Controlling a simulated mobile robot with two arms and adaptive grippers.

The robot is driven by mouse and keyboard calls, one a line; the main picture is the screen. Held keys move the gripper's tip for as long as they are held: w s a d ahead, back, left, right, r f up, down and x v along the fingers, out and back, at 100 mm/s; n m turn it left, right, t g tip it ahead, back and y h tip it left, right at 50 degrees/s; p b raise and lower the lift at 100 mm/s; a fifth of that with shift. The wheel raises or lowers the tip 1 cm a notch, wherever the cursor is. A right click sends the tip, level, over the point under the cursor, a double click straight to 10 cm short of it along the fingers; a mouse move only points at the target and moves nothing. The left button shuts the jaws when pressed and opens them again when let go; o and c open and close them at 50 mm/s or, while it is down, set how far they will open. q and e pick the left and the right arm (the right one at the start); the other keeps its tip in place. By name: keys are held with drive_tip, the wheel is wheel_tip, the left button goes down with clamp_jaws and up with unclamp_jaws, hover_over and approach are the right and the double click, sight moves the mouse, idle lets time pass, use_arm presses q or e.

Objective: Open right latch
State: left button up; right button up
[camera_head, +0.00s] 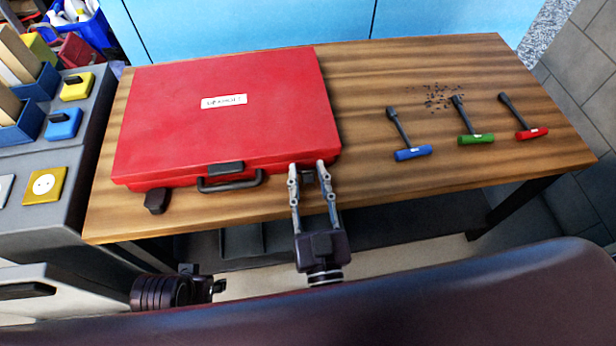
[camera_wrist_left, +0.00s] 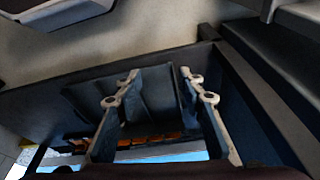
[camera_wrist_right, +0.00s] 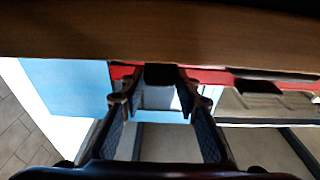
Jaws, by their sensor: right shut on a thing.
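The closed red case (camera_head: 225,115) lies on the wooden table. Its right latch (camera_head: 308,176) is a small dark piece on the front edge near the right corner. My right gripper (camera_head: 307,166) is shut on it, one finger on each side; the right wrist view shows the dark latch (camera_wrist_right: 160,74) between the fingertips. The left latch (camera_head: 156,201) hangs out from the front edge near the left corner. My left gripper (camera_head: 215,287) is low in front of the table, partly hidden; its fingers stand apart and empty in the left wrist view (camera_wrist_left: 159,76).
A dark handle (camera_head: 230,183) is on the case front between the latches. A grey side unit (camera_head: 75,165) stands at left.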

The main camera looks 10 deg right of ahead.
drive_tip(key=f+t+b, duration=0.1)
drive_tip(key=b, duration=0.1)
drive_tip(key=shift+s+f+b, duration=0.1)
drive_tip(key=shift+b, duration=0.2)
drive_tip(key=shift+s+t+b, duration=0.15)
drive_tip(key=shift+t+b, duration=0.45)
drive_tip(key=shift+b, duration=0.1)
use_arm(q)
drive_tip(key=shift+t, duration=0.9)
drive_tip(key=r, duration=0.2)
drive_tip(key=w+r, duration=0.1)
drive_tip(key=r, duration=0.2)
drive_tip(key=shift+w+d+r, duration=0.3)
drive_tip(key=shift+w, duration=0.05)
use_arm(e)
drive_tip(key=o, duration=0.9)
drive_tip(key=shift+c, duration=0.2)
drive_tip(key=v, duration=1.2)
